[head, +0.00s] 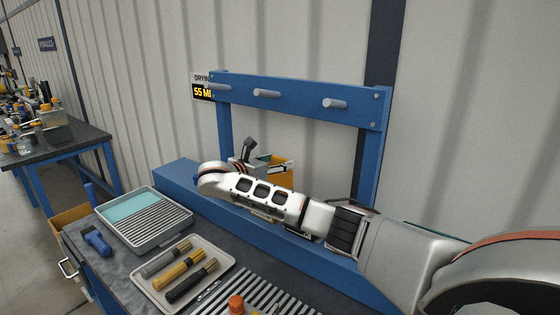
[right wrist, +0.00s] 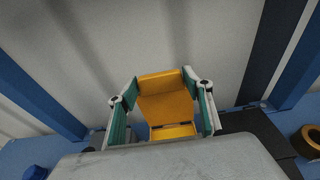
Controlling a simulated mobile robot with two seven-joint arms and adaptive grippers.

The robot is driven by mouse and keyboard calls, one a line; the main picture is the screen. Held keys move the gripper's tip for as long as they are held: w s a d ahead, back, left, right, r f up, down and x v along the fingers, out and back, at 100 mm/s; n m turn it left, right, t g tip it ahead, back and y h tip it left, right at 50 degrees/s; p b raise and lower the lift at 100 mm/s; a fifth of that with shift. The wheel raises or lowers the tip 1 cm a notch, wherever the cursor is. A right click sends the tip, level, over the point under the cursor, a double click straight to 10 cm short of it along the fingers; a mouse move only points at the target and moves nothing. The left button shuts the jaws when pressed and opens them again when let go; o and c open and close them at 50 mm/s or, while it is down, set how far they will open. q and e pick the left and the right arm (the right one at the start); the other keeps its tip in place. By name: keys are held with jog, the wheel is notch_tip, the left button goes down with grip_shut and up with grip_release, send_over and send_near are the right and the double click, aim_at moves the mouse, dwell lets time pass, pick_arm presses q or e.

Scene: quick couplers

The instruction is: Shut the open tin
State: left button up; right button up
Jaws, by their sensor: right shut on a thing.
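The yellow-orange tin (head: 283,178) is at the back of the bench, in front of the corrugated wall and partly hidden behind my right arm. In the right wrist view the tin (right wrist: 166,107) shows a broad yellow panel and a lower edge with a narrow slot-like part. My right gripper (right wrist: 160,86) has its two green-padded fingers on either side of the yellow panel, closed on it. In the head view the right gripper (head: 267,160) is mostly hidden by its own wrist. How far the lid stands open I cannot tell. My left gripper is not in view.
A blue frame with pegs (head: 300,92) stands behind the arm. A grey tray with a teal panel (head: 184,222), a beige tray with several cylindrical pieces (head: 222,257) and a blue tool (head: 97,241) are at left. A brown ring (right wrist: 302,137) lies right of the tin.

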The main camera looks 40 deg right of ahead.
jog(key=shift+s+a+f+t+h+b, duration=0.2)
jog(key=shift+s+a+f+h, duration=0.1)
jog(key=shift+a+h, duration=0.45)
jog(key=shift+s+a+f+t+h+b, duration=0.2)
jog(key=shift+a+f+h, duration=0.15)
jog(key=shift+a+h, duration=0.45)
jog(key=shift+s+a+f+t+h+b, duration=0.1)
jog(key=shift+s+a+f+t+h, duration=0.15)
jog(key=shift+a+h, duration=0.5)
jog(key=shift+f, duration=0.1)
jog(key=o, duration=1.6)
jog(key=shift+r, duration=5.05)
jog(key=shift+c, duration=0.5)
